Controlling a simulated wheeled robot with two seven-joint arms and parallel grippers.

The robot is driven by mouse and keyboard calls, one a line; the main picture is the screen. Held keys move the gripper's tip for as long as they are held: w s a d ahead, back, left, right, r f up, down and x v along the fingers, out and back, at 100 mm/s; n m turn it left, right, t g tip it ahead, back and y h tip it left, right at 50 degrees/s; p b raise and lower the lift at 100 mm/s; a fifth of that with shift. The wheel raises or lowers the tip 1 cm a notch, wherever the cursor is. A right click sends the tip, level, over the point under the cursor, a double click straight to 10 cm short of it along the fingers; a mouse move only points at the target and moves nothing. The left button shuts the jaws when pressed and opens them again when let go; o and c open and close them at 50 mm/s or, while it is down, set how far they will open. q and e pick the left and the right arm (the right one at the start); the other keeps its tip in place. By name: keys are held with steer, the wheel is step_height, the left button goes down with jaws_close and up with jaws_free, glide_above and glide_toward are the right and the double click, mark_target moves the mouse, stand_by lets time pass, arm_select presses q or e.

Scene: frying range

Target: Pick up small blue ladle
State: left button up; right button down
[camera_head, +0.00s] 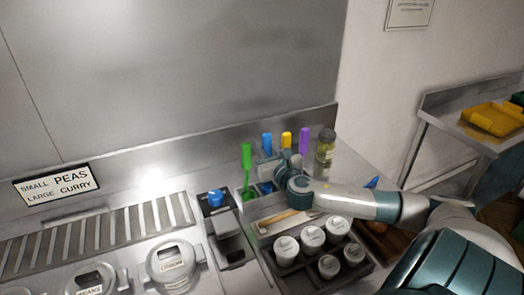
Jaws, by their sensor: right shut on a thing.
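My right gripper (279,168) reaches in from the right to the utensil holder at the back of the counter. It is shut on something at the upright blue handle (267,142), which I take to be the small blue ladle. The fingers and wrist hide the contact and the ladle's lower part. Another blue piece (215,197) sits in a metal container to the left. My left gripper is not in view.
Upright green (247,168), yellow (286,139) and purple (304,141) handles stand close by, with a jar (325,148) to their right. Several white-lidded pots (312,237) stand in a tray in front. Lidded round pots (172,262) are at the left.

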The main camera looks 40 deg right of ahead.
steer(key=s+r+p, duration=0.2)
steer(key=s+r, duration=0.7)
steer(key=s, duration=0.2)
steer(key=shift+s, duration=0.3)
stand_by(0.4)
steer(key=shift+s, duration=0.1)
stand_by(0.7)
